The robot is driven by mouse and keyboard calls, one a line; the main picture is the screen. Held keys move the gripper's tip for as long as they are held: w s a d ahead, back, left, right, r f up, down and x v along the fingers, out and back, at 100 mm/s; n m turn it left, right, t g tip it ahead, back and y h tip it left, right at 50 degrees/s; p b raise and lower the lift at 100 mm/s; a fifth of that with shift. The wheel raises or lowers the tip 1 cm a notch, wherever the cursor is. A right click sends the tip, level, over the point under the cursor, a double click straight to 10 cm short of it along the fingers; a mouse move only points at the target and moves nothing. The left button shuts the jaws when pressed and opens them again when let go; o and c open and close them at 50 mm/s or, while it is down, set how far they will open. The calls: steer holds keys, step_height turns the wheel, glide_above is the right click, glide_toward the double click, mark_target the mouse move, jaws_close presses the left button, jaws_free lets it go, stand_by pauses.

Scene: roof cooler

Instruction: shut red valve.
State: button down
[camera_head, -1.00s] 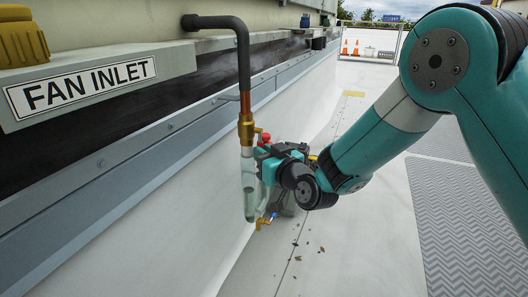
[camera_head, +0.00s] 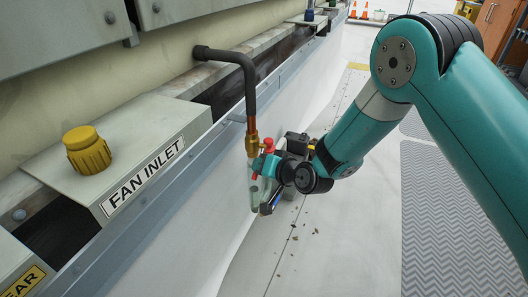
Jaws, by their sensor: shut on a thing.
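The red valve (camera_head: 268,144) shows as a small red part beside the brass fitting (camera_head: 252,144), under a black bent pipe. My gripper (camera_head: 263,167) is at the valve, just right of the pipe, and is shut on the red valve's handle. The gripper body and wrist hide most of the handle, so its angle cannot be told. A clear tube (camera_head: 255,196) hangs below the brass fitting. A blue part (camera_head: 278,197) shows low beside the gripper.
A box labelled FAN INLET (camera_head: 146,172) with a yellow cap (camera_head: 87,150) stands at left. A long grey ledge runs along the unit's wall. Small debris (camera_head: 301,233) lies on the pale roof. Grey ribbed matting (camera_head: 430,220) lies at right.

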steer(key=shift+s+a+r+m+g+y+p, duration=0.1)
steer(key=shift+r+m+g+y+p, duration=0.1)
steer(key=shift+r+m+g+p, duration=0.85)
steer(key=shift+s+d+r+m+g+y+p, duration=0.15)
steer(key=shift+m+g+p, duration=0.45)
steer(key=shift+p, duration=1)
steer(key=shift+a+r+m+g+y+p, duration=0.15)
steer(key=shift+r+m+g+y+p, duration=0.1)
steer(key=shift+r+m+g+p, duration=0.85)
steer(key=shift+f+n, duration=0.35)
steer(key=c, duration=1.1)
jaws_free()
steer(key=shift+p, duration=0.3)
steer(key=p+v, duration=0.4)
steer(key=v, duration=1.3)
steer(key=shift+s, duration=0.25)
